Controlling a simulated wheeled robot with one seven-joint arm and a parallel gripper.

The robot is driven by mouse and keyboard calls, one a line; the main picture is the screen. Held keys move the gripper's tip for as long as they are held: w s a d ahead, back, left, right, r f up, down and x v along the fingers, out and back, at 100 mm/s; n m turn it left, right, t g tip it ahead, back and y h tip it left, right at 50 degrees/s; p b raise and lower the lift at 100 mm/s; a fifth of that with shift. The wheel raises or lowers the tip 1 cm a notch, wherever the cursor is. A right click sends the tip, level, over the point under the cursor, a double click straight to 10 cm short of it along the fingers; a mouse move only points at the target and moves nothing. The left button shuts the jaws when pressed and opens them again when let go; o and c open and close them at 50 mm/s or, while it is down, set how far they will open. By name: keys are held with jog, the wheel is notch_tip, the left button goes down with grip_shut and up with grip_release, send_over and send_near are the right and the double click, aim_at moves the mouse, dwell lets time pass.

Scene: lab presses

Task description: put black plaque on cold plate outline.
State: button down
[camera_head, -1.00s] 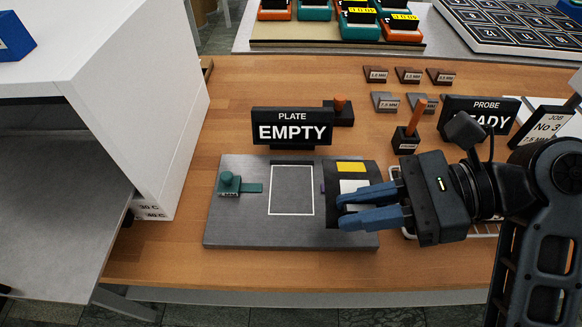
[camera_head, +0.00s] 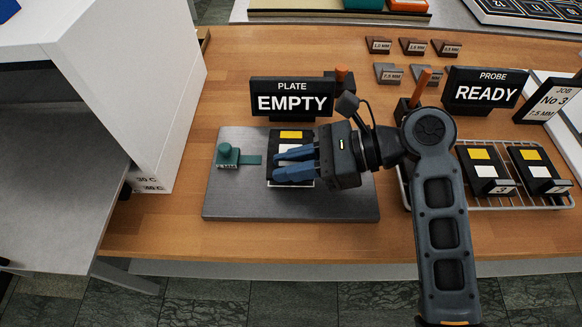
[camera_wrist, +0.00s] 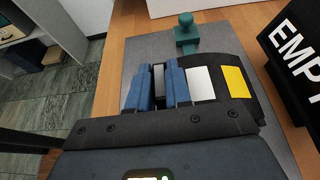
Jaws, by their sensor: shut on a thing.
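The black plaque (camera_head: 274,144), with a yellow label and a white patch, is over the white rectangular outline (camera_head: 306,187) on the grey cold plate (camera_head: 235,197). It covers most of the outline; part of the lower white line shows below it. My gripper (camera_head: 278,164), with blue fingers, is shut on the plaque, reaching in from the right. In the wrist view, the plaque (camera_wrist: 218,88) shows beyond the fingers (camera_wrist: 158,72), its near part hidden by them. I cannot tell whether the plaque touches the plate.
A teal knob piece (camera_head: 228,155) stands on the plate's left. The "PLATE EMPTY" sign (camera_head: 292,98) stands behind the plate. A white cabinet (camera_head: 150,110) is at left. A wire rack (camera_head: 515,203) with black plaques is at right, below the "PROBE READY" sign (camera_head: 484,90).

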jog(key=shift+f, duration=0.9)
jog(key=c, duration=1.1)
grip_release()
jog(key=shift+o, duration=0.2)
jog(key=v, duration=1.2)
jog(key=shift+r, duration=0.1)
